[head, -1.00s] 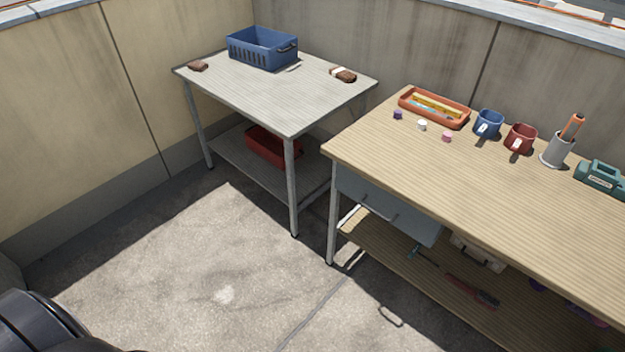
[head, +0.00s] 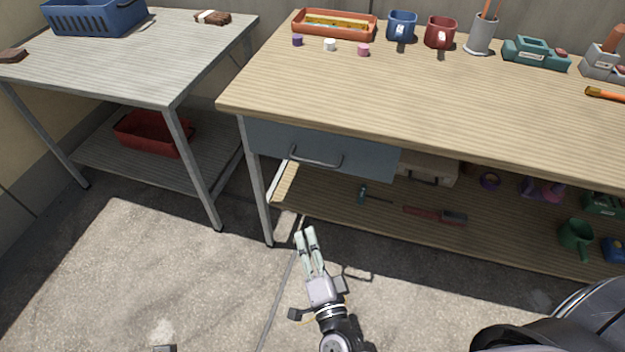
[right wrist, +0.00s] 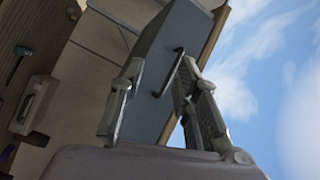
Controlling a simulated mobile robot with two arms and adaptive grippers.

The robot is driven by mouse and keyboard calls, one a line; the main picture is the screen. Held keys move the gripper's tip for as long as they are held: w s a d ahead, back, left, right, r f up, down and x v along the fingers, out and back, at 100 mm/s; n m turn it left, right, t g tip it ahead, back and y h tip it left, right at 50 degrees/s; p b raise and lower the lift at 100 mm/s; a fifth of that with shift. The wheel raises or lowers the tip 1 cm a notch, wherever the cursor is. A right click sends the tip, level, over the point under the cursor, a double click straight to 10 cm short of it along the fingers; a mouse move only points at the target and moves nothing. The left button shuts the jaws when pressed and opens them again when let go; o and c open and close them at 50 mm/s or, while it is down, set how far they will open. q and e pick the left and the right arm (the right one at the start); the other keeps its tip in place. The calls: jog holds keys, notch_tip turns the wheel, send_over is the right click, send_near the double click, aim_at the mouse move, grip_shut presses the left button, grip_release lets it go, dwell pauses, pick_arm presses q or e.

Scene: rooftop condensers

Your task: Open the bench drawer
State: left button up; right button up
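The bench (head: 400,95) has a wooden top, and its blue-grey drawer (head: 365,160) hangs under the left end. The drawer looks shut. Its dark bar handle (head: 316,162) is on the front face. My right gripper (head: 305,232) is below and in front of the handle, apart from it, with its fingers pointing up toward the bench. In the right wrist view the gripper (right wrist: 160,78) is open and empty, and the handle (right wrist: 171,74) and drawer front (right wrist: 165,40) show beyond and between the fingers.
A grey side table (head: 190,60) with a blue basket (head: 95,17) stands at left, a red bin (head: 152,133) on its lower shelf. The bench's lower shelf (head: 330,205) holds a screwdriver (head: 375,197), a brush (head: 436,215) and a case (head: 428,168). Concrete floor in front is clear.

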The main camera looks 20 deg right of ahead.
notch_tip(320, 180, up, 4)
jog(key=d+m+t+h+b, duration=0.1)
jog(key=d+m+h+b, duration=0.15)
jog(key=m, duration=0.25)
send_near(313, 161)
jog(key=shift+h, duration=0.35)
jog(key=x, duration=1)
jog(key=shift+w+a+f, duration=0.1)
jog(key=shift+a+f, duration=0.05)
jog(key=shift+f, duration=0.25)
pick_arm(q)
jog(key=v, duration=0.4)
jog(key=shift+s+a+r, duration=0.1)
jog(key=shift+s+r, duration=0.05)
pick_arm(e)
jog(key=shift+c, duration=0.6)
grip_shut()
